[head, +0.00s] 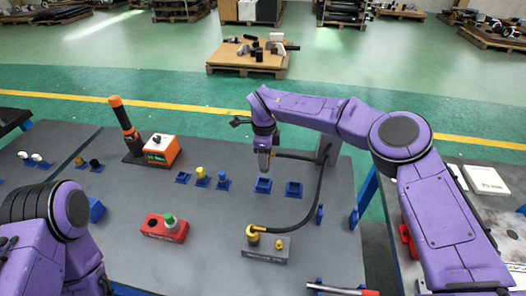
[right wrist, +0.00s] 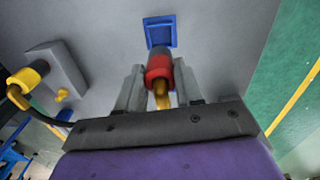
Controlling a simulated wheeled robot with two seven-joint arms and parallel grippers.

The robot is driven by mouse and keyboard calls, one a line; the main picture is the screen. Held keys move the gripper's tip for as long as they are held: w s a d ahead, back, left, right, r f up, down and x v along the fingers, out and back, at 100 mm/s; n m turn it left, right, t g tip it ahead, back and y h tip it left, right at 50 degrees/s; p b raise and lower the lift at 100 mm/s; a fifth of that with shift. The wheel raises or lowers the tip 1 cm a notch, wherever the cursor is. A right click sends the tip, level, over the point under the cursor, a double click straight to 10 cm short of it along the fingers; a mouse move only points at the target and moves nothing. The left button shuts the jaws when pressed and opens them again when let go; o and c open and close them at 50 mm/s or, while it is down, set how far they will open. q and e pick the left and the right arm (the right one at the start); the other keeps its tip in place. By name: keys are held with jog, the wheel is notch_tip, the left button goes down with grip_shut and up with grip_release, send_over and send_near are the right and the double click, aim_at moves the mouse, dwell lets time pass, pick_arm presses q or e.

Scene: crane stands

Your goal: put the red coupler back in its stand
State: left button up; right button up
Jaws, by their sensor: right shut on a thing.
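The red coupler (right wrist: 159,68) has a red band, a dark front end and a yellowish rear part. In the right wrist view it sits between the two grey fingers of my right gripper (right wrist: 159,88), which is shut on it. A blue stand (right wrist: 160,32) with a square recess lies just beyond the coupler's front end, which overlaps its near edge in the picture. In the head view my right gripper (head: 264,160) points down above a blue stand (head: 263,186); the coupler cannot be made out there. My left gripper is out of view.
Another empty blue stand (head: 293,189) is to the right. A black hose (head: 318,190) loops down to a grey box (head: 265,250) with yellow fittings. A red box (head: 164,230) with a green knob and an orange box (head: 161,149) stand left on the grey table (head: 215,265).

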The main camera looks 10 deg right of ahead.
jog(key=shift+w+a+r+m, duration=0.1)
jog(key=shift+w+m, duration=0.05)
jog(key=shift+m, duration=0.35)
jog(key=shift+f+b, duration=1.55)
jog(key=shift+f, duration=1.35)
jog(key=shift+f+b, duration=0.95)
jog(key=shift+f, duration=0.6)
jog(key=o, duration=1.2)
jog(key=shift+r, duration=0.1)
